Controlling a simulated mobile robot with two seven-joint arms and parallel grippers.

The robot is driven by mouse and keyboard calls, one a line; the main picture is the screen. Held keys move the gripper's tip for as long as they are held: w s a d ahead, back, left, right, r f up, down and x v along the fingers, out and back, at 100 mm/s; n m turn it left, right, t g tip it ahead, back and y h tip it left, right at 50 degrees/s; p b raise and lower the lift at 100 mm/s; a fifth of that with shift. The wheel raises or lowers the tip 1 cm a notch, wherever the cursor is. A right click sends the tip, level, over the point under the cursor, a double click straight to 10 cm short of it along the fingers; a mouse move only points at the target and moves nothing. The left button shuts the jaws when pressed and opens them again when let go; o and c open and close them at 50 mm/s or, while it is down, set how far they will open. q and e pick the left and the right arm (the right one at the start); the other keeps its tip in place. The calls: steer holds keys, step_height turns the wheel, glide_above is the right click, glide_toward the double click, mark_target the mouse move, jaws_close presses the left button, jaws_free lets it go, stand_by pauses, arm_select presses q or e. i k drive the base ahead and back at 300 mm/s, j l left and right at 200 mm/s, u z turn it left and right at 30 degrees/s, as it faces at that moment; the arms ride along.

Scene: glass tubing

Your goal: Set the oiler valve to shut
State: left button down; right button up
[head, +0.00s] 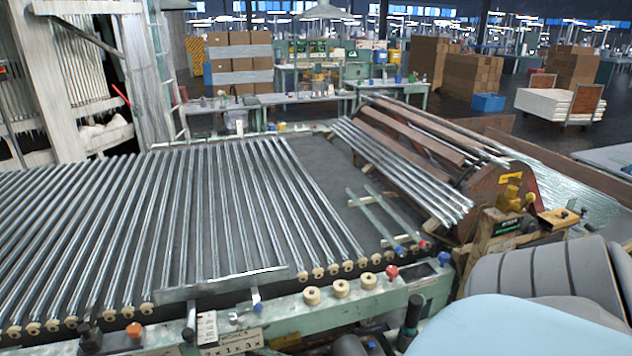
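I cannot tell for sure which part is the oiler valve, and no valve setting can be read. Several small fittings sit along the machine's green front rail (325,312). They include a small blue-tipped fitting (257,304), a red knob (391,272), a blue knob (445,258) and an orange knob (134,330). A yellow fitting (510,192) stands on the bracket at the right, by the brown drum (520,178). Neither of my grippers is in view.
Long glass tubes (210,205) lie in rows across the bed, with more tubes (400,170) sloping by the drum. A light blue rounded shape (510,328) and grey ribbed shapes (540,275) fill the lower right. Cardboard boxes (240,60) and benches stand behind.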

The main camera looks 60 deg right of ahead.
mark_target(531, 196)
steer(key=z, duration=2.95)
steer(key=i+l+u, duration=0.1)
steer(key=u, duration=0.25)
steer(key=i+l+u, duration=0.1)
steer(key=l+u, duration=0.25)
steer(key=i+l+u, duration=0.1)
steer(key=l, duration=0.2)
steer(key=i+l+u, duration=0.15)
steer(key=l, duration=0.2)
steer(key=l+u, duration=0.1)
steer(key=l, duration=0.2)
steer(key=i+l, duration=0.1)
steer(key=l, duration=0.45)
steer(key=i+l+u, duration=0.1)
steer(key=l, duration=0.45)
steer(key=i+l, duration=0.1)
steer(key=l, duration=0.4)
steer(key=i+l+u, duration=0.1)
steer(key=l, duration=0.45)
